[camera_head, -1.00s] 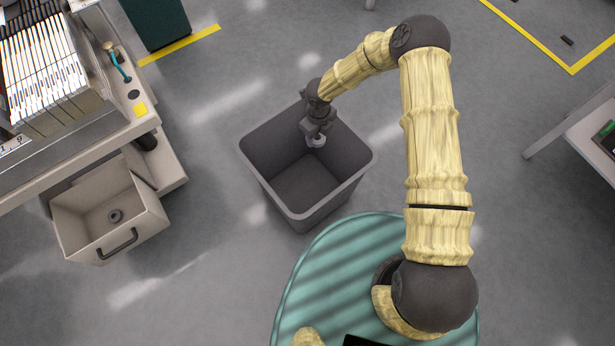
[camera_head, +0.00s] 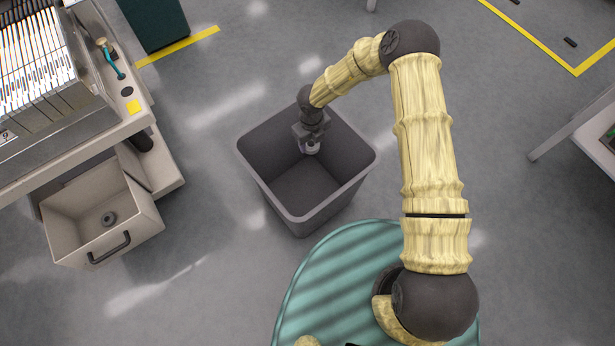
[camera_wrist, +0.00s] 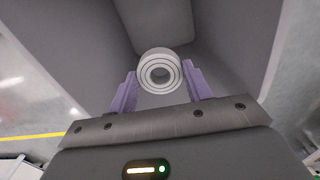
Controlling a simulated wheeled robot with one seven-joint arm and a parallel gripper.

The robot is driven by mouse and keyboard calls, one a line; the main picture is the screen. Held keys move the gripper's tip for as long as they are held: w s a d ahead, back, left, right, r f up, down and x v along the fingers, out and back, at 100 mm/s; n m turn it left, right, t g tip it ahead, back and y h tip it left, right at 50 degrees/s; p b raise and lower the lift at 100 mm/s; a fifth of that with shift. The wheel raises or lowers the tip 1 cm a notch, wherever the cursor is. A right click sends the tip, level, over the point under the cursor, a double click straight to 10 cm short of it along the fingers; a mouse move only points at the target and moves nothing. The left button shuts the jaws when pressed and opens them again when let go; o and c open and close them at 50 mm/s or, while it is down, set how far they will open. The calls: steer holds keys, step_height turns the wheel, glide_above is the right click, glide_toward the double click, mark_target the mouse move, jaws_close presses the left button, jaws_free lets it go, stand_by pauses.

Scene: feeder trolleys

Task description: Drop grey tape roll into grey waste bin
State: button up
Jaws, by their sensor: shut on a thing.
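The grey waste bin (camera_head: 325,205) stands on the floor, open at the top, at the middle of the head view. My gripper (camera_head: 309,143) is within the bin's opening, near its back wall, pointing down. It is shut on a light grey roll (camera_wrist: 146,64), seen between the two purple fingers in the wrist view. The roll shows as a small pale spot (camera_head: 313,150) under the gripper in the head view. In the wrist view the bin's walls (camera_wrist: 225,35) surround the roll. How far the roll is above the bin floor is hard to tell.
An open beige drawer (camera_head: 75,213) at left holds a dark grey ring (camera_head: 109,218). A trolley (camera_head: 140,118) with a rack stands above it. A dark green box (camera_head: 155,22) is at the back. A table (camera_head: 575,135) stands at right.

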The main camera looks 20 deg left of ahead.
steer(key=shift+f+b, duration=0.95)
steer(key=shift+f, duration=0.35)
steer(key=o, duration=1)
steer(key=shift+r, duration=0.15)
step_height(320, 180, up, 17)
steer(key=p, duration=0.5)
steer(key=shift+r, duration=0.1)
